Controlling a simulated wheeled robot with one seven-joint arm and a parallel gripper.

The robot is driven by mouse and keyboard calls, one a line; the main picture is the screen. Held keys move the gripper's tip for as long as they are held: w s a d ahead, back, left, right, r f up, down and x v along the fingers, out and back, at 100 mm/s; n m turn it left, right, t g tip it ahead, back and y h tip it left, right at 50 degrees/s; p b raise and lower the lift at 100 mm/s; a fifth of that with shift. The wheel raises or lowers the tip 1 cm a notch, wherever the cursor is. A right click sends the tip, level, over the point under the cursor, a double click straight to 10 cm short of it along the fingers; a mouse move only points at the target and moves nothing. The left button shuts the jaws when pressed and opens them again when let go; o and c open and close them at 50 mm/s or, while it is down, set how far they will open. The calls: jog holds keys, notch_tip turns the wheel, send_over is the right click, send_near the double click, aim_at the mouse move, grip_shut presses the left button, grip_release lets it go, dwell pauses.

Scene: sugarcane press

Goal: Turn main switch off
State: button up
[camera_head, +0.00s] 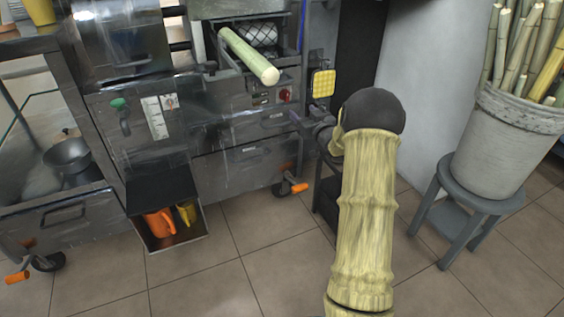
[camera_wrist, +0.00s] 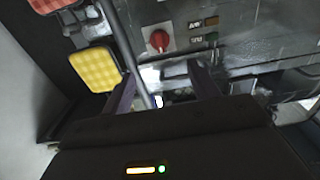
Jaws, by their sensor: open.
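The main switch, which looks like a red rotary knob (camera_head: 284,95), sits on the front panel of the press (camera_head: 235,125), at the right end of a small control strip. In the wrist view the red knob (camera_wrist: 159,40) stands on a pale plate, ahead of the fingers and apart from them. Its exact turn angle is hard to read. My gripper (camera_wrist: 160,84) is open and empty, its two dark fingers spread below the knob in the picture. In the head view my gripper (camera_head: 306,121) is small and dark, to the lower right of the knob.
A sugarcane stalk (camera_head: 250,57) sticks out above the panel. A bucket of cane (camera_head: 505,140) stands on a stool (camera_head: 470,197) at right.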

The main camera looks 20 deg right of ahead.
jog(key=s+a+f+g+h+p, duration=0.1)
jog(key=s+a+f+g+p, duration=0.1)
jog(key=s+a+g, duration=0.7)
jog(key=s+a+f, duration=0.1)
jog(key=s+a, duration=0.5)
jog(key=s, duration=0.3)
jog(key=shift+m+h, duration=0.3)
jog(key=shift+m, duration=0.1)
jog(key=s+a+r+g+y+p, duration=0.1)
jog(key=s+a+r+g+p, duration=0.3)
jog(key=s, duration=0.6)
jog(key=s+a+r+g+p, duration=0.2)
jog(key=s+a+r+p, duration=0.3)
jog(key=s, duration=0.4)
notch_tip(320, 180, up, 36)
jog(key=p, duration=3.7)
jog(key=shift+w+a+p, duration=0.15)
jog(key=shift+p, duration=0.15)
